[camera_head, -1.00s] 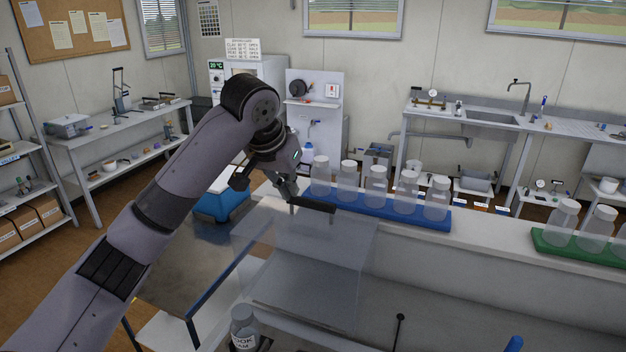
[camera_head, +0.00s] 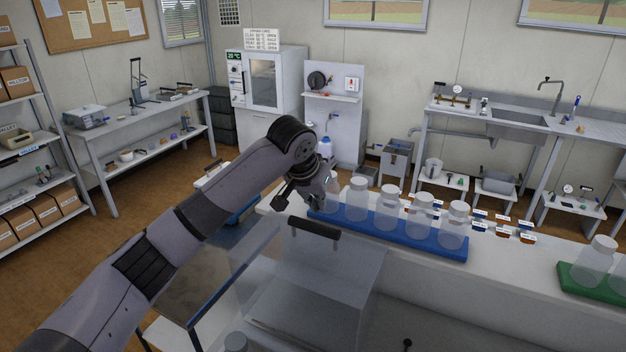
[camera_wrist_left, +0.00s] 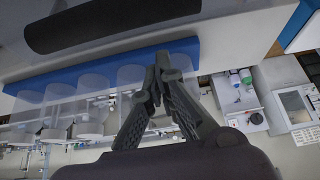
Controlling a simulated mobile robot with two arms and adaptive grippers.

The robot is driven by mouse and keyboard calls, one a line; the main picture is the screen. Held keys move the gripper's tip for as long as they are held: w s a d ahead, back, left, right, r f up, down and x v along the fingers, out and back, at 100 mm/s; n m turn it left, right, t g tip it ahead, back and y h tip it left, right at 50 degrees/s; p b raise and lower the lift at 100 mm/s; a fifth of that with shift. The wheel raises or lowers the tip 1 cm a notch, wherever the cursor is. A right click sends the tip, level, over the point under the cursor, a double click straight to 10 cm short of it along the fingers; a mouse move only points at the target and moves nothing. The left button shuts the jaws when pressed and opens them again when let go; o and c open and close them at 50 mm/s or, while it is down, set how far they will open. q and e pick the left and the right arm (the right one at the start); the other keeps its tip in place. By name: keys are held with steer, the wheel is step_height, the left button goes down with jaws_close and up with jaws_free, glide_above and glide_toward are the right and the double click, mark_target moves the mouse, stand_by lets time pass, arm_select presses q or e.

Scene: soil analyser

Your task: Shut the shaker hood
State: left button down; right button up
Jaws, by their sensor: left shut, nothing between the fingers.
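The shaker hood is a clear, see-through cover (camera_head: 318,268) in the lower middle of the head view, with a black bar handle (camera_head: 313,228) on its top edge. Its clear side panel (camera_head: 232,275) slants down to the left. My left gripper (camera_head: 290,200) is just behind and above the handle's left end, apart from it. In the left wrist view its fingertips (camera_wrist_left: 164,62) meet, with nothing between them, and the dark handle (camera_wrist_left: 105,22) crosses the top, clear of the fingers. The shaker's inside is only partly visible. My right gripper is in neither view.
A blue rack (camera_head: 440,248) with several clear bottles stands on the white bench right behind the hood, close to my left gripper. A green rack (camera_head: 592,285) stands farther right. A jar top (camera_head: 236,342) shows at the bottom edge.

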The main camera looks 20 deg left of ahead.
arm_select(q)
steer(key=s+p, duration=0.2)
steer(key=s, duration=0.1)
steer(key=shift+a+r, duration=0.15)
steer(key=shift+a, duration=0.2)
steer(key=shift+s, duration=0.4)
steer(key=shift+w, duration=0.2)
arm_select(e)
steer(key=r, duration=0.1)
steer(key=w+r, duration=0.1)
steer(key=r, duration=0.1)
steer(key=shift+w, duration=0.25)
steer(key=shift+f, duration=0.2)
